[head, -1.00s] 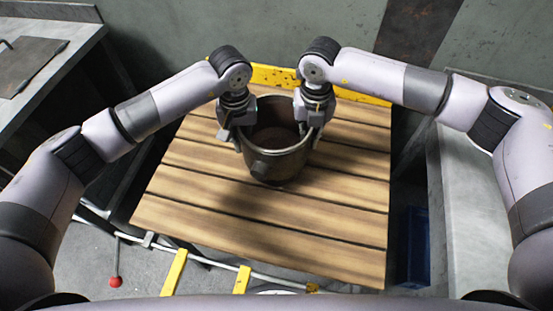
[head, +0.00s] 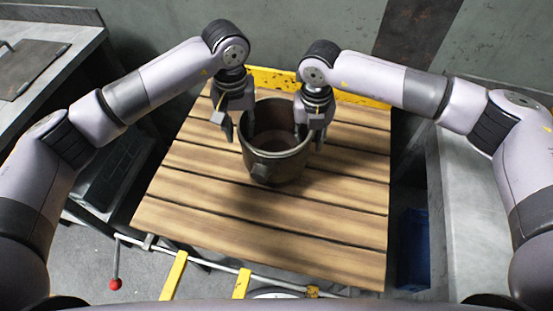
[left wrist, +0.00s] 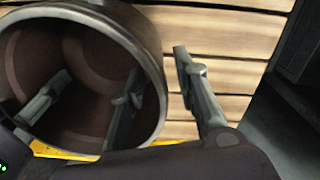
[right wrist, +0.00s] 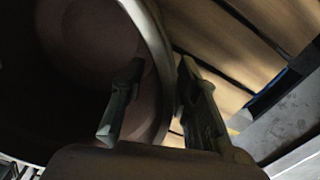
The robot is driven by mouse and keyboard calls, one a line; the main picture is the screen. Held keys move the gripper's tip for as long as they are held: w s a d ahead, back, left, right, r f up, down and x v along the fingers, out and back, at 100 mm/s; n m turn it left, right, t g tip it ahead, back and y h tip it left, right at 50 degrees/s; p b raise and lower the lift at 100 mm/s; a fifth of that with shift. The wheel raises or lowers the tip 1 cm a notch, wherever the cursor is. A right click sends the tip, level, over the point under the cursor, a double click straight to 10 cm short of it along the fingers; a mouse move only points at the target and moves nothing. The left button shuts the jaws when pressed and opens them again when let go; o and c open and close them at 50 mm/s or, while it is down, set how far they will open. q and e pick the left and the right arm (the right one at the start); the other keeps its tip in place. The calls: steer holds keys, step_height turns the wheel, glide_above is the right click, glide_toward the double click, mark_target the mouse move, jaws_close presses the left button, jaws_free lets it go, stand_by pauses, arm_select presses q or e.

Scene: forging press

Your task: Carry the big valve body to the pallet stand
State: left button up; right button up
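The big valve body (head: 278,168) is a dark brown-grey, round, open-topped vessel with a lug on its near side. It stands upright on the wooden slatted top of the pallet stand (head: 200,205), toward the far edge. My left gripper (head: 238,122) is at its left rim and open. In the left wrist view one finger is over the bore and one outside the rim (left wrist: 152,65), with a gap to the wall. My right gripper (head: 310,132) straddles the right rim with its fingers apart, one inside and one outside. The right wrist view of the wall (right wrist: 155,40) is dark.
A yellow bar (head: 272,76) runs along the stand's far edge. A grey bench (head: 75,50) is at the left and a grey surface (head: 465,220) at the right. A blue bin (head: 413,245) is low at right. A red-knobbed lever (head: 115,283) is at the near left. The near slats are clear.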

arm_select(q)
step_height(320, 180, up, 6)
steer(key=shift+r, duration=0.1)
arm_select(e)
step_height(320, 180, up, 12)
stand_by(0.5)
stand_by(0.4)
